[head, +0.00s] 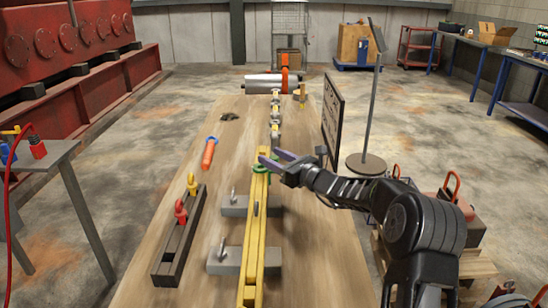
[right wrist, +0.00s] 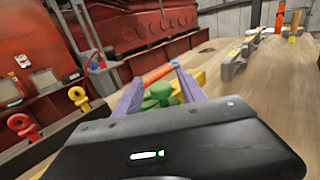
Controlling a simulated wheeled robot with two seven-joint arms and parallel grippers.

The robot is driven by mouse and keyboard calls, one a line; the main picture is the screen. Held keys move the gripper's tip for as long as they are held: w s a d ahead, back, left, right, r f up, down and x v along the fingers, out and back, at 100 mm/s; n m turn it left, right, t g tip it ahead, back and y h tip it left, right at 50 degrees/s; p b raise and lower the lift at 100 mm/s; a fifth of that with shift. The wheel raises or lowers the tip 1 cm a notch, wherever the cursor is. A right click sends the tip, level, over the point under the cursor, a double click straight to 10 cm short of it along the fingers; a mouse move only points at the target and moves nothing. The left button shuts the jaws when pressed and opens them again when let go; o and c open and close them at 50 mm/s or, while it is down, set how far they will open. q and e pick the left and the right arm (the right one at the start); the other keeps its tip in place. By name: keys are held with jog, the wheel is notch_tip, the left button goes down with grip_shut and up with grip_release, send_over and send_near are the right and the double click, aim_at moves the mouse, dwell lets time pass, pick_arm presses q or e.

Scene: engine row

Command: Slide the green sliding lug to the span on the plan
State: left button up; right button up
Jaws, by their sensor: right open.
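The green sliding lug (head: 256,180) sits on the yellow beam (head: 254,232), near the far part of its visible length. My right gripper (head: 270,158) has purple fingers, open and close above the lug. In the right wrist view the green lug (right wrist: 161,92) shows between the two fingers (right wrist: 156,76); I cannot tell whether either touches it. The plan board (head: 332,120) stands on the right side of the table, turned so its markings cannot be read. My left gripper is not in view.
A dark rail (head: 178,240) with red and yellow lugs lies left of the beam. An orange-and-blue cylinder (head: 209,152) lies on the table (head: 150,215). Grey blocks (head: 228,260) support the beam. A lamp-like stand (head: 367,160) is beyond the table at right.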

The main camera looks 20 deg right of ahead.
jog(key=shift+c, duration=0.2)
grip_shut()
dwell(0.3)
dwell(0.8)
